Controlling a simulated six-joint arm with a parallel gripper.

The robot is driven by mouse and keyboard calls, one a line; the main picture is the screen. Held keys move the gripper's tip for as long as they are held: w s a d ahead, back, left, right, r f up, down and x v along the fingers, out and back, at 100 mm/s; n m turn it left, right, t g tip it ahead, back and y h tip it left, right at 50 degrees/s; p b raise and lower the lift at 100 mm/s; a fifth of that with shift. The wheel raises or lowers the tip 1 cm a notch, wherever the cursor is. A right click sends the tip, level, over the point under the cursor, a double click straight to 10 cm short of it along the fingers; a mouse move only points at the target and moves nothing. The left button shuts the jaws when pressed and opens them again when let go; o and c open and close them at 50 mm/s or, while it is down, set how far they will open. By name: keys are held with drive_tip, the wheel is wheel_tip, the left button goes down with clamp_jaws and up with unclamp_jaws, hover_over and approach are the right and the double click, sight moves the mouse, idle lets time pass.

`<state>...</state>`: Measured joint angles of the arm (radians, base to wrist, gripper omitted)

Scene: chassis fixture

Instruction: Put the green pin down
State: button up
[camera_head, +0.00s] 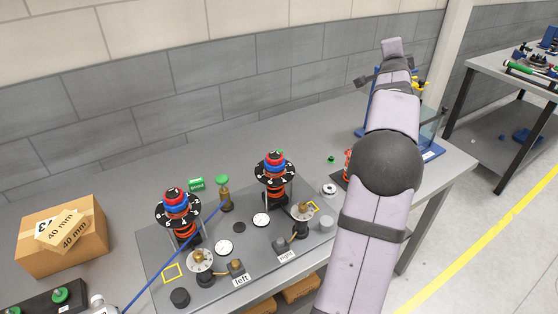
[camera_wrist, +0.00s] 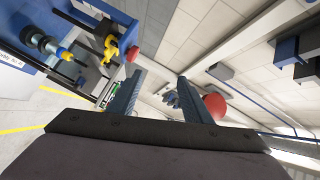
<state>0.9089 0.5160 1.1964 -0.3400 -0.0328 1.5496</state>
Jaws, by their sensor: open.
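My gripper (camera_wrist: 162,84) is open in the wrist view, its two dark fingers apart with nothing between them. In the head view my arm rises across the right side and hides what lies behind it. I cannot tell for sure which thing is the green pin. A small green piece (camera_head: 331,159) sits on the bench left of my arm. A green-capped brass part (camera_head: 222,181) stands at the back of the grey fixture plate (camera_head: 150,250). A green cylinder-like piece (camera_head: 196,184) lies to its left. None of these is at my gripper.
Two black numbered dials with red and blue knobs, left (camera_head: 178,208) and right (camera_head: 274,174), stand on the plate. A cardboard box (camera_head: 85,248) is at the left. A blue stand (camera_head: 430,153) is behind my arm. Bare bench (camera_head: 320,120) lies along the wall.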

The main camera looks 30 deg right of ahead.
wheel_tip(320, 180, down, 7)
drive_tip(key=s+m+g+y+b, duration=0.1)
drive_tip(key=m+g+y, duration=0.1)
drive_tip(key=m, duration=0.2)
drive_tip(key=w+a+f+m+t+y+b, duration=0.2)
drive_tip(key=w+a+f+m+y+b, duration=0.15)
drive_tip(key=a+f+y, duration=0.55)
drive_tip(key=w+a+r+m+t+y+b, duration=0.1)
drive_tip(key=w+a+r+t+y, duration=0.2)
drive_tip(key=a+r, duration=0.4)
drive_tip(key=w+a+r+t+y+b, duration=0.1)
drive_tip(key=w+a+r+t+y, duration=0.25)
drive_tip(key=a, duration=0.55)
drive_tip(key=f, duration=1.9)
drive_tip(key=s+f, duration=0.1)
drive_tip(key=f, duration=0.9)
drive_tip(key=shift+a, duration=0.1)
drive_tip(key=shift+p+x, duration=0.55)
drive_tip(key=shift+x, duration=0.5)
drive_tip(key=shift+w+a+r+p, duration=0.2)
drive_tip(key=shift+w+p, duration=0.15)
drive_tip(key=shift+w, duration=0.1)
drive_tip(key=shift+p+x, duration=0.75)
drive_tip(key=shift+x, duration=1.35)
drive_tip(key=shift+c, duration=0.4)
